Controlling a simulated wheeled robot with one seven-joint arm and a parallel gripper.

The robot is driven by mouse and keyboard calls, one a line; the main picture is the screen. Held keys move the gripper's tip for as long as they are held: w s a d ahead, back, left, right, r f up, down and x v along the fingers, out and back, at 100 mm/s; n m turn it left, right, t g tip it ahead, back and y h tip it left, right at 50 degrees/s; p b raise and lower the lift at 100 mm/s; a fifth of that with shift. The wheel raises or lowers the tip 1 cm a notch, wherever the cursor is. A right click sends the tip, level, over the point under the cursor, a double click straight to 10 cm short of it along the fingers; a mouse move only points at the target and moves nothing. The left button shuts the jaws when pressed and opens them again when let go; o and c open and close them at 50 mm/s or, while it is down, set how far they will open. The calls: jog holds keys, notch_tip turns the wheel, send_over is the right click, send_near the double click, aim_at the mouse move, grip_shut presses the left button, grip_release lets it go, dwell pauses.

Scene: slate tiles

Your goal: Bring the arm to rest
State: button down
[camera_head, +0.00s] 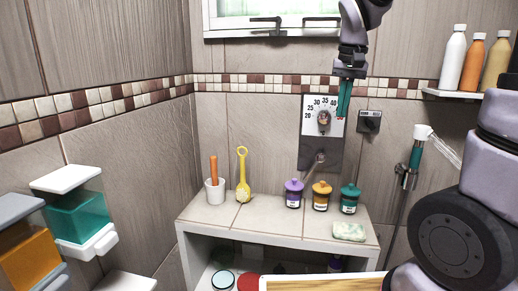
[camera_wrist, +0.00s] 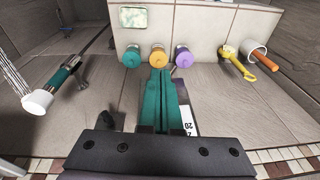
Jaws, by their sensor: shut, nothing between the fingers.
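My gripper (camera_head: 343,112) hangs from my arm at the upper right of the head view, fingers pointing down. Its teal fingers are shut together with nothing between them. They are in front of the white temperature dial panel (camera_head: 311,107) on the wall, above the tiled counter (camera_head: 258,214). In the wrist view my gripper (camera_wrist: 160,74) shows its teal fingers side by side, covering part of the dial panel (camera_wrist: 189,122). Purple (camera_head: 293,194), orange (camera_head: 321,196) and teal (camera_head: 350,199) lidded jars stand on the counter, below the gripper and apart from it.
A yellow brush (camera_head: 243,178) and a white cup (camera_head: 215,191) with an orange handle stand at the counter's left. A speckled soap bar (camera_head: 349,231) lies at the right. A shower head (camera_head: 423,132) and a bottle shelf (camera_head: 465,95) are to the right; dispensers (camera_head: 81,215) are left.

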jog(key=s+d+r+t+y, duration=0.1)
jog(key=s+r+t, duration=0.1)
jog(key=s, duration=0.5)
jog(key=s+d+r+m+t, duration=0.1)
jog(key=s+r+t, duration=0.1)
jog(key=s, duration=0.5)
jog(key=shift+s+d+t+y, duration=0.3)
jog(key=shift+t+y, duration=0.1)
jog(key=shift+t, duration=0.2)
jog(key=shift+w+r, duration=0.1)
jog(key=shift+r, duration=0.45)
